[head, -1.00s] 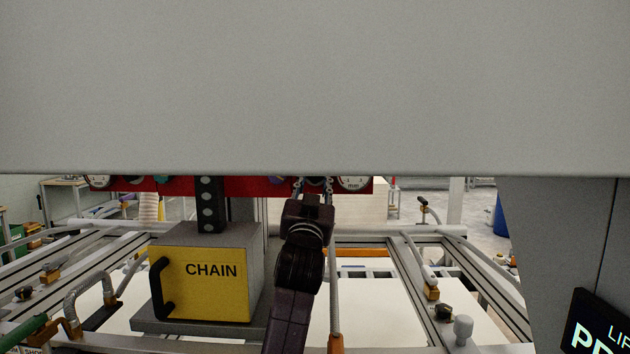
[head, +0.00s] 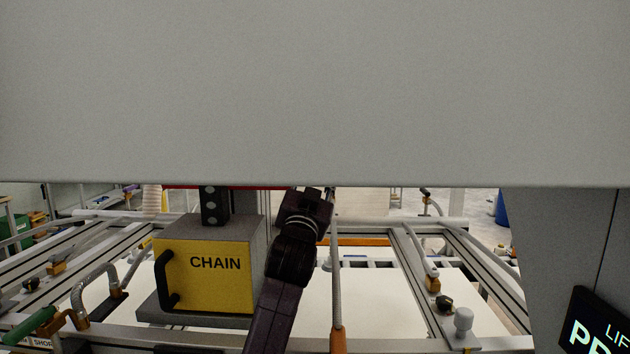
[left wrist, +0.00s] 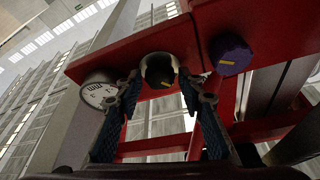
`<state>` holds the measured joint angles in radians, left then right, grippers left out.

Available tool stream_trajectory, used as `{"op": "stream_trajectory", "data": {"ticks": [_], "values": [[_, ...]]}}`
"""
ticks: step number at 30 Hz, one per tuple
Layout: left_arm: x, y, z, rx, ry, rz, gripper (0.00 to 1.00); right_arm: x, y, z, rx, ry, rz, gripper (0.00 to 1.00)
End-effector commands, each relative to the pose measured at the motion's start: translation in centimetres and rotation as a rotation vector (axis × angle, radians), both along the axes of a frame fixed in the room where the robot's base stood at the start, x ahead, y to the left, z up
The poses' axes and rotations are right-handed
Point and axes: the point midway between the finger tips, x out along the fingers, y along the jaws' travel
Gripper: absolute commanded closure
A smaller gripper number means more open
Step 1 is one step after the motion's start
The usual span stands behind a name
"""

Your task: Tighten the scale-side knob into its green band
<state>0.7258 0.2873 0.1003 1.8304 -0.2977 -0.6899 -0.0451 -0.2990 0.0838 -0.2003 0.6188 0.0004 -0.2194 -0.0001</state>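In the left wrist view, a black knob (left wrist: 163,71) with a yellow mark and a pale collar sits on the red beam (left wrist: 120,58). My left gripper (left wrist: 160,82) is open, its two fingertips on either side of this knob; I cannot tell whether they touch it. A round white gauge (left wrist: 98,90) marked "mm" is to the left of the knob. A purple knob (left wrist: 231,56) with a yellow mark is to the right. I cannot make out a green band. In the head view my left gripper (head: 326,192) is mostly hidden at the grey panel's lower edge. My right gripper is not in view.
A large grey panel (head: 315,90) blocks the upper head view. A yellow-fronted CHAIN box (head: 205,285) stands left of my arm. White sheet (head: 385,300) and rails with clamps lie below. A dark display (head: 597,325) is at lower right.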

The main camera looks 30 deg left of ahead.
Motion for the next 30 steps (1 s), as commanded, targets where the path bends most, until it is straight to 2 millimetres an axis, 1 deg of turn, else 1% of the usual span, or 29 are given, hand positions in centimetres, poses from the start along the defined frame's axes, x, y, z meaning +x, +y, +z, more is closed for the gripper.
{"op": "stream_trajectory", "data": {"ticks": [5, 15, 19, 24, 30], "values": [[-1.5, -0.7, -0.8, 0.001, 0.0, -0.001, 0.64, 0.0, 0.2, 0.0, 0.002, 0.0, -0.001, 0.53], [-7.1, -3.2, -3.2, -0.001, 0.003, -0.001, 0.64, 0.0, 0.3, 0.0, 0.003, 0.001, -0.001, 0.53], [-8.8, -3.9, -3.8, 0.0, 0.0, -0.001, 0.64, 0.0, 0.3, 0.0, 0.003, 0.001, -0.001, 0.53], [-9.9, -4.4, -4.3, 0.0, 0.001, 0.001, 0.64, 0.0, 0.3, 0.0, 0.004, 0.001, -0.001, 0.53], [-10.2, -4.4, -4.3, 0.0, 0.001, 0.001, 0.64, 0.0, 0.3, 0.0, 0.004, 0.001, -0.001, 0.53]]}}
